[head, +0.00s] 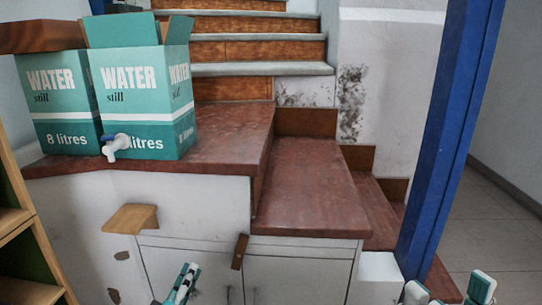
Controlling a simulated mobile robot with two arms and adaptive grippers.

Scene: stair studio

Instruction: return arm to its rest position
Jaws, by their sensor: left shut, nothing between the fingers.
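My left gripper (184,283) shows at the bottom edge, left of centre. Its fingers are together with nothing between them, and it is in front of the white cabinet front, apart from the boxes above. My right gripper (448,291) shows at the bottom right, only by its fingertips. They stand well apart with nothing seen between them. The rest of both arms is out of the picture.
Two green-and-white water boxes (140,85) stand on the red-brown ledge (225,140); one has a white tap (117,146). A blue post (447,140) rises at right. Stairs (255,50) climb behind. A wooden shelf (28,235) is at left. Grey floor (490,220) is clear at far right.

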